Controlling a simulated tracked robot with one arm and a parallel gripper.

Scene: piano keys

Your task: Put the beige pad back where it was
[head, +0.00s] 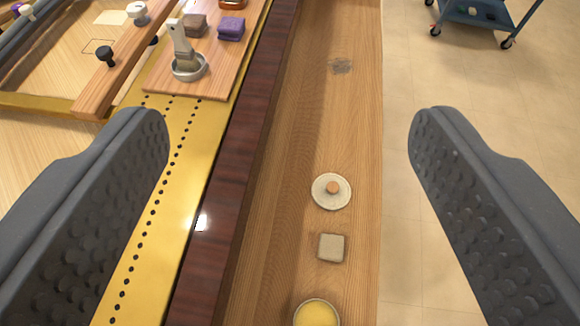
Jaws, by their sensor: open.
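A small square beige pad (331,247) lies flat on the long wooden ledge, in the lower middle of the head view. My gripper (289,135) is open and empty, with one dark grey, dimpled finger at each side of the view. The pad shows between the two fingers, and neither finger touches it. How high the gripper is above the ledge I cannot tell. Just above the pad in the picture is a round pale disc (331,200) with a small wooden knob.
A round dish of yellow stuff (317,314) sits below the pad, partly cut off. At the upper left, a wooden board (160,82) holds a brush in a metal dish (189,66), a brown block (194,25) and a purple block (231,27). A blue cart (485,14) stands on the floor.

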